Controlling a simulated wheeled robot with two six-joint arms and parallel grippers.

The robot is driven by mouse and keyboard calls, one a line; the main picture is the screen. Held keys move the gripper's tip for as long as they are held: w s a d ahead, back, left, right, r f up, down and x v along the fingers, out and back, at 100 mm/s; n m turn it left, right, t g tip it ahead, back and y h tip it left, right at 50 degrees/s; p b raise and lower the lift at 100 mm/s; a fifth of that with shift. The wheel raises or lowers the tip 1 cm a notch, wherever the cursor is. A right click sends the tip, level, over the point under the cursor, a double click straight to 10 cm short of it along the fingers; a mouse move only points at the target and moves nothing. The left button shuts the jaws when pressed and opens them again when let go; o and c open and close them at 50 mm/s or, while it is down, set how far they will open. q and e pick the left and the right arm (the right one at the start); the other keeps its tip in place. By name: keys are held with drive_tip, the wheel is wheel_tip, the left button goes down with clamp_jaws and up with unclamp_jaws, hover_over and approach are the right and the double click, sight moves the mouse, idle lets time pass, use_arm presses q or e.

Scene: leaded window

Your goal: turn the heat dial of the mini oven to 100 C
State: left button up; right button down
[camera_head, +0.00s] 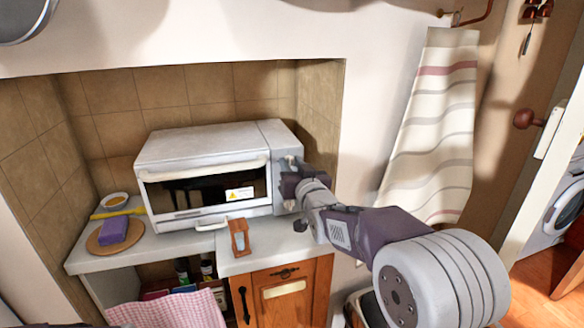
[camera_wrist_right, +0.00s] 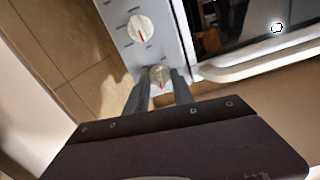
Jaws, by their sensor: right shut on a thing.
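The white mini oven (camera_head: 200,150) stands on the counter in a tiled niche, with its glass door shut. Its control panel, in the right wrist view (camera_wrist_right: 115,12), carries a white dial with a red mark (camera_wrist_right: 141,29) and a smaller-looking dial (camera_wrist_right: 160,73), also with a red mark. My right gripper (camera_head: 287,190) is at the lower part of the panel. In the wrist view its two fingers (camera_wrist_right: 161,82) are shut on the lower dial, one on each side. The print around the dials is too small to read. My left gripper is out of view.
A purple sponge (camera_head: 114,230) on a round board, a small bowl (camera_head: 115,200) and a yellow object (camera_head: 117,213) lie left of the oven. A striped towel (camera_head: 435,130) hangs at right.

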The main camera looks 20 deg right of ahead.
drive_tip(key=m+b, duration=0.1)
drive_tip(key=m, duration=0.1)
drive_tip(key=shift+f+m, duration=0.1)
drive_tip(key=shift+m, duration=0.3)
drive_tip(key=m+b, duration=0.1)
drive_tip(key=m, duration=0.2)
drive_tip(key=shift+d+m, duration=0.1)
drive_tip(key=shift+m, duration=0.2)
drive_tip(key=m+b, duration=0.1)
drive_tip(key=m, duration=0.5)
drive_tip(key=c, duration=1.1)
unclamp_jaws()
drive_tip(key=s, duration=0.9)
drive_tip(key=shift+d+b, duration=0.2)
drive_tip(key=shift+b, duration=0.15)
